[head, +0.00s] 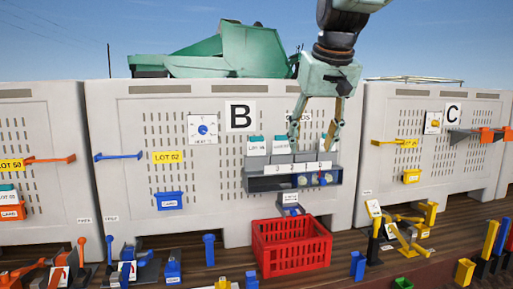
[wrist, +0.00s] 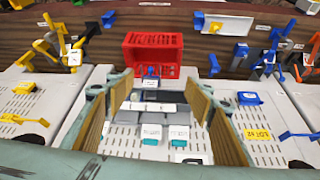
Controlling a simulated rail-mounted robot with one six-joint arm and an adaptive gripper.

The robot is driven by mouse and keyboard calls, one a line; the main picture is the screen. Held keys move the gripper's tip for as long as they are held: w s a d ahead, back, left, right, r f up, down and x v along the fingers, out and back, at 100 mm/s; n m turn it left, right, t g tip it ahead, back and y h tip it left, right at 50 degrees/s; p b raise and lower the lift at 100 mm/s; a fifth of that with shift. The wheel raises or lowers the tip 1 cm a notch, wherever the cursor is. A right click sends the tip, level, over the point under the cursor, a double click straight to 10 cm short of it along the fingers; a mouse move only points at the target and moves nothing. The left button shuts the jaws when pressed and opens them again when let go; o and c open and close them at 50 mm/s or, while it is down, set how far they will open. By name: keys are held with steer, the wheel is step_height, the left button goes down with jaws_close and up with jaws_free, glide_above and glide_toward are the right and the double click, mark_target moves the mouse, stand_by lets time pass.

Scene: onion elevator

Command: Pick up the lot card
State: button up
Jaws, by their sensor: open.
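White lot cards with teal tops stand in a grey rack (head: 258,168) on the front of bin B. One card (head: 255,146) is at the rack's left and another card (head: 281,144) is beside it. They also show in the wrist view, as a card (wrist: 151,132) and its neighbour (wrist: 179,133). My gripper (head: 313,142) is open at the rack's right part, its fingers pointing down and spread apart. Its fingers partly hide the right pockets. In the wrist view my gripper (wrist: 157,103) has the rack between its fingers, and I see nothing held.
A red crate (head: 291,244) stands below the rack. A blue card holder (head: 169,201) hangs under a LOT 52 sign (head: 166,157) to the left. A dial (head: 202,128) is on the bin wall. Levers and small bins line the wooden deck.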

steer(key=w+a+r+p, duration=0.2)
steer(key=w+a, duration=0.2)
steer(key=w, duration=0.3)
steer(key=w+a+r+p, duration=0.1)
steer(key=w+a+r, duration=0.15)
steer(key=w, duration=0.45)
steer(key=n+y+p, duration=0.1)
steer(key=n+p, duration=0.1)
steer(key=p, duration=0.1)
glide_toward(257, 140)
steer(key=shift+s+d+r+t, duration=0.2)
steer(key=shift+s+r+t, duration=0.2)
steer(key=shift+s+r, duration=0.15)
steer(key=shift+f, duration=0.15)
steer(key=p+x, duration=0.1)
steer(key=x, duration=0.7)
steer(key=shift+w+a+f, duration=0.1)
steer(key=shift+p+x, duration=0.55)
steer(key=shift+x, duration=2.05)
